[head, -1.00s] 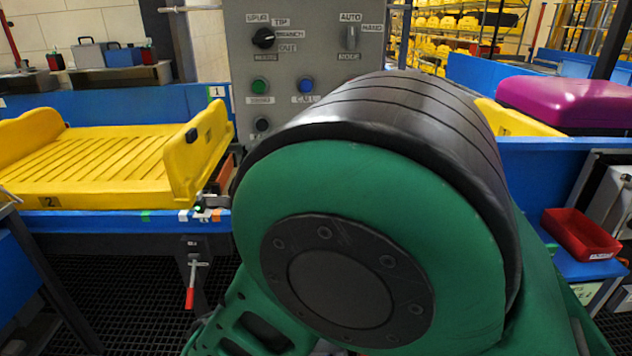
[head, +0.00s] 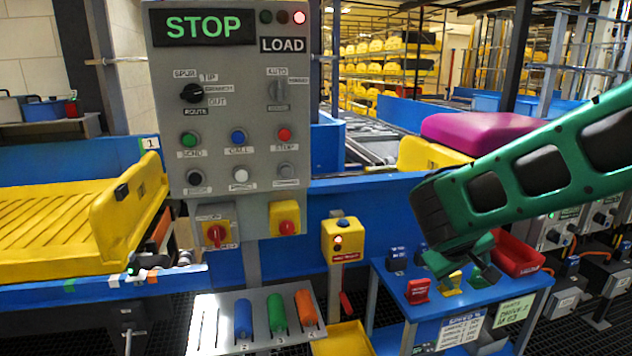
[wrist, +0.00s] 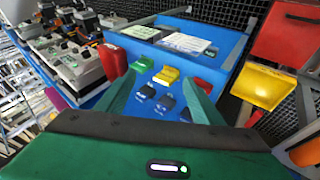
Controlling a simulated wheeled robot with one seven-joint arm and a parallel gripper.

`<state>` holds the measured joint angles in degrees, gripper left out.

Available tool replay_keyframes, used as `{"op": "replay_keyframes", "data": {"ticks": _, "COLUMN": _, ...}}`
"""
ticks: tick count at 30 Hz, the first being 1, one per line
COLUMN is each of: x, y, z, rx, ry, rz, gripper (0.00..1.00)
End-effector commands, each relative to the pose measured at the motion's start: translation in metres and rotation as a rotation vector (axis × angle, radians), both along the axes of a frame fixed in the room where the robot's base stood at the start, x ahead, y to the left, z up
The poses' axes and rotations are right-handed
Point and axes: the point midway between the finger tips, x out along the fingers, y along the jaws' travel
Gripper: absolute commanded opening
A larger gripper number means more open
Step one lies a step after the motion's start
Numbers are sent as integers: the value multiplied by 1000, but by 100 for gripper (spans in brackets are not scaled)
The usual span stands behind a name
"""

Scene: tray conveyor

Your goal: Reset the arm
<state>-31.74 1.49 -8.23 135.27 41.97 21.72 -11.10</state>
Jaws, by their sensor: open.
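My gripper (wrist: 165,105) is open and empty in the wrist view, its two green fingers spread on either side of several small coloured blocks on a blue table. In the head view my green arm reaches in from the right, and its gripper end (head: 468,268) hangs over the blue table (head: 398,290). On the table are a red block (head: 418,290), dark blue blocks (head: 397,258), a yellow block (head: 452,283) and a red tray (head: 517,255). The arm hides part of the table. I cannot tell the exact height of the fingertips above it.
A grey control panel (head: 225,120) with a STOP sign stands left of centre. A yellow tray (head: 125,215) sits on the left conveyor, and a purple case (head: 480,132) is at the back right. A rack (head: 210,325) with blue, green and orange cylinders is in front. A yellow post box (head: 342,241) stands between.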

Motion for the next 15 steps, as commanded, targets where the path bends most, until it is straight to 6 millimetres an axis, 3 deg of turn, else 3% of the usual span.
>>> {"op": "replay_keyframes", "data": {"ticks": 1, "x": -18, "y": -22, "z": 0, "rx": 48, "ry": 17, "rz": -68, "gripper": 61}}
{"op": "replay_keyframes", "data": {"ticks": 6, "x": -81, "y": -65, "z": -5, "rx": 206, "ry": 89, "rz": -256, "gripper": 61}}
{"op": "replay_keyframes", "data": {"ticks": 10, "x": -132, "y": -85, "z": -6, "rx": 326, "ry": 134, "rz": -387, "gripper": 61}}
{"op": "replay_keyframes", "data": {"ticks": 15, "x": -198, "y": -93, "z": -6, "rx": 477, "ry": 183, "rz": -538, "gripper": 61}}
